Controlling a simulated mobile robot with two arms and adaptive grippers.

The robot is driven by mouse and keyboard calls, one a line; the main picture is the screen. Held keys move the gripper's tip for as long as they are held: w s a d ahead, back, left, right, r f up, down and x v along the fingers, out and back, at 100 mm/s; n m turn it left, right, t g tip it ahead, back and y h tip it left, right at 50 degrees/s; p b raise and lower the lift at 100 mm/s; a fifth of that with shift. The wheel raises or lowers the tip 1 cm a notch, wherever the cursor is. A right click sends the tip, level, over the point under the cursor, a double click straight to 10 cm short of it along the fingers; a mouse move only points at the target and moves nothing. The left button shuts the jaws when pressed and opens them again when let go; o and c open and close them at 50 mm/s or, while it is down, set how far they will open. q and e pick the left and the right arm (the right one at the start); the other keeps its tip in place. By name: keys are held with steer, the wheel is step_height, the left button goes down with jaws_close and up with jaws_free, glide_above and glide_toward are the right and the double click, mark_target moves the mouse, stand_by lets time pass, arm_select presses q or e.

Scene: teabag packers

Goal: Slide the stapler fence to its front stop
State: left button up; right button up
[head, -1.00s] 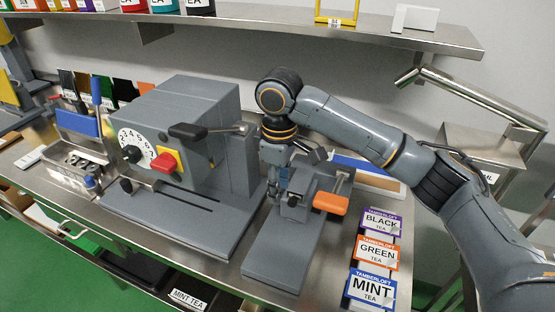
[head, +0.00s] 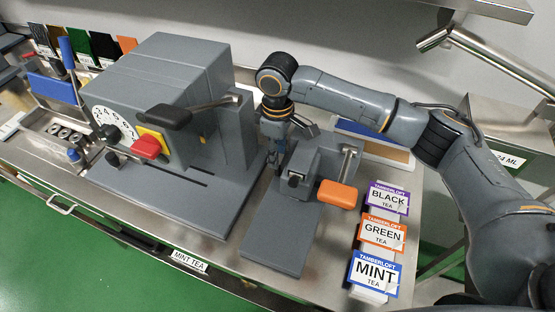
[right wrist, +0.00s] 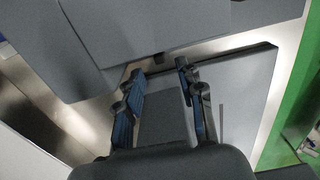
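The stapler (head: 285,234) is a grey machine with a long flat base and an orange lever (head: 337,194), right of the big dial machine. A small grey block with a dark front (head: 296,180) stands on it; I cannot tell for sure whether this is the fence. My right gripper (head: 274,160) points down at the left side of this block, partly hidden by its own wrist. In the right wrist view its two fingers (right wrist: 161,72) are apart, with a grey surface showing between them. Contact cannot be made out. My left gripper is not in view.
The grey dial machine (head: 165,90), with a red knob (head: 146,147) and black lever (head: 163,117), stands close left of the stapler. Black, green and mint tea boxes (head: 375,272) line the right side. A steel shelf (head: 500,8) hangs above at the back.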

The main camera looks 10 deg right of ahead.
step_height(320, 180, down, 4)
steer(key=shift+f+p, duration=0.25)
steer(key=shift+p, duration=0.05)
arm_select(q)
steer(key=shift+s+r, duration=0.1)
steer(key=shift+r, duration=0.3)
arm_select(e)
steer(key=shift+f, duration=0.2)
jaws_close()
